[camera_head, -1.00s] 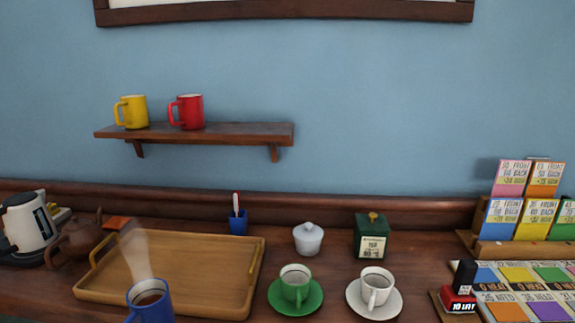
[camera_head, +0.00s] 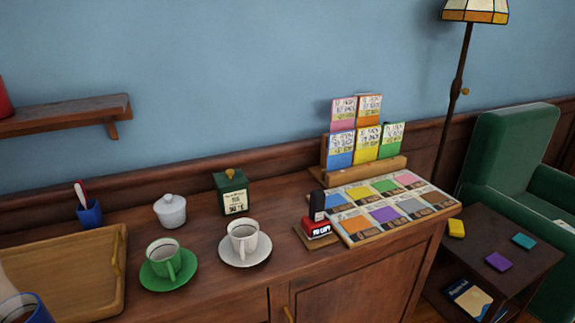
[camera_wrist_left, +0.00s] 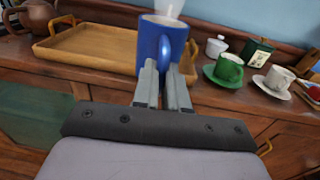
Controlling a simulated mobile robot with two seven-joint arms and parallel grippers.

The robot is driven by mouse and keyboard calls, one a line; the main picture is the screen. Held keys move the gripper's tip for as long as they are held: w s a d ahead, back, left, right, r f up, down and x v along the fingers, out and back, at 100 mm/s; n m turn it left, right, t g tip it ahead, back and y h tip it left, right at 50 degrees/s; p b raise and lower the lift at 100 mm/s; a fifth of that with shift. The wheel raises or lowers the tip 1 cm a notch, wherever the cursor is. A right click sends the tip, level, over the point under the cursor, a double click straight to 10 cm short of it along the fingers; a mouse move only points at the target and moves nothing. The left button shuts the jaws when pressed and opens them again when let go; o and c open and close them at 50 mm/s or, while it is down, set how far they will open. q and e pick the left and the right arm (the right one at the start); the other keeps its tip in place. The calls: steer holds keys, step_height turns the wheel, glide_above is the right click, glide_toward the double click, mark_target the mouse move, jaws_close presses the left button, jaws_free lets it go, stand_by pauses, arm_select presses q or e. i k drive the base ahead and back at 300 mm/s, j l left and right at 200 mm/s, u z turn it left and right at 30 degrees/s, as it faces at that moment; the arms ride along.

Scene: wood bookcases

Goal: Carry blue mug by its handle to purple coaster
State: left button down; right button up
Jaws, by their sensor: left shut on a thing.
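The blue mug (camera_head: 27,309) is at the bottom left corner of the head view, partly cut off by the frame. In the left wrist view the blue mug (camera_wrist_left: 160,48) is upright, with pale steam above it. My left gripper (camera_wrist_left: 164,72) is shut on the mug's handle, which faces the wrist camera. The purple coaster (camera_head: 498,261) lies bare on a low dark side table (camera_head: 530,252) at the right of the head view, well away from the mug. My right gripper is not in view.
A yellow coaster (camera_head: 456,228) and a teal coaster (camera_head: 523,241) share the side table. The counter holds a wooden tray (camera_head: 110,290), a green cup (camera_head: 164,256), a white cup (camera_head: 243,236) and a card board (camera_head: 432,210). A green armchair (camera_head: 510,150) stands behind the side table.

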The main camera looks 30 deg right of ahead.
mark_target(501, 267)
steer(key=k, duration=0.4)
steer(key=k+z, duration=0.25)
steer(key=z, duration=1.9)
steer(key=i+l+z, duration=0.25)
steer(key=i, duration=0.25)
steer(key=i+l, duration=0.25)
steer(key=i, duration=0.2)
steer(key=i+l, duration=0.2)
steer(key=i, duration=0.25)
steer(key=i+l, duration=0.25)
steer(key=i, duration=0.25)
